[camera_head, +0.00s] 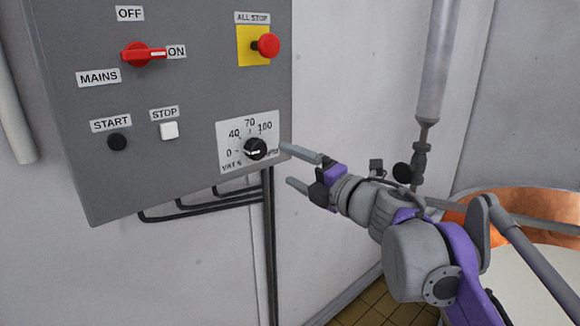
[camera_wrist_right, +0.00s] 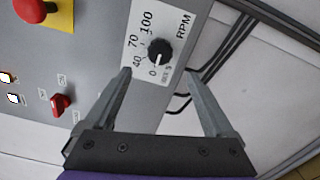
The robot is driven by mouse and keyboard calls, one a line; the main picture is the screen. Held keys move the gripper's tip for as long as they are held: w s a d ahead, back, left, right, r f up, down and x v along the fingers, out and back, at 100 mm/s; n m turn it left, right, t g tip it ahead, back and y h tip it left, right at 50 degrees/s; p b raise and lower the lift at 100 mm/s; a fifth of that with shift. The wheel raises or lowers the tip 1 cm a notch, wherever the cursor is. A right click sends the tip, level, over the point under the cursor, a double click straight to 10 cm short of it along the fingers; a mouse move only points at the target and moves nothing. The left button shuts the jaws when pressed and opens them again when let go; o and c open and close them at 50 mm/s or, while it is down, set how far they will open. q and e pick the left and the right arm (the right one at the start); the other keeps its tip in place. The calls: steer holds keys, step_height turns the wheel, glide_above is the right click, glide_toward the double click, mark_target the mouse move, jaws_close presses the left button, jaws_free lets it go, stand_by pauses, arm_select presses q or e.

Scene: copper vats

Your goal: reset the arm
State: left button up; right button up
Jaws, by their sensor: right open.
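My right gripper (camera_head: 288,165) is open and empty. It is just right of the black speed knob (camera_head: 255,149) on the grey control panel (camera_head: 190,80), with its fingers pointing left towards the panel's edge. In the right wrist view the fingers of the gripper (camera_wrist_right: 160,73) are spread apart and the knob (camera_wrist_right: 158,52) lies beyond the gap between them. The knob's white mark points towards 0. My left gripper is not in view.
The panel carries a red mains switch (camera_head: 143,54) turned to ON, a red all-stop button (camera_head: 265,45), a black start button (camera_head: 117,142) and a white stop button (camera_head: 168,130). Black cables (camera_head: 200,206) run below. A copper vat (camera_head: 540,207) stands at the right.

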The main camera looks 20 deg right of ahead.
steer(key=s+d+f+m+g+h, duration=0.1)
steer(key=s+d+f+m+h, duration=0.15)
steer(key=f+m, duration=0.35)
steer(key=s+d+f+m+g+h, duration=0.1)
steer(key=s+d+f+m+h, duration=0.1)
steer(key=f+m+h, duration=0.25)
steer(key=s+d+f+m+h, duration=0.2)
steer(key=f+m+h, duration=0.1)
steer(key=f+m, duration=0.4)
steer(key=s+a+f+m+g+y, duration=0.2)
steer(key=s+a+f+m+g, duration=0.1)
steer(key=s+f, duration=0.6)
steer(key=s+a+f+m+g+y, duration=0.1)
steer(key=s+a+f+m+g, duration=0.3)
steer(key=s+f, duration=0.5)
steer(key=a+f+g, duration=0.2)
steer(key=a+f, duration=0.1)
steer(key=f, duration=0.3)
steer(key=shift+f+y, duration=0.25)
steer(key=shift+y, duration=0.15)
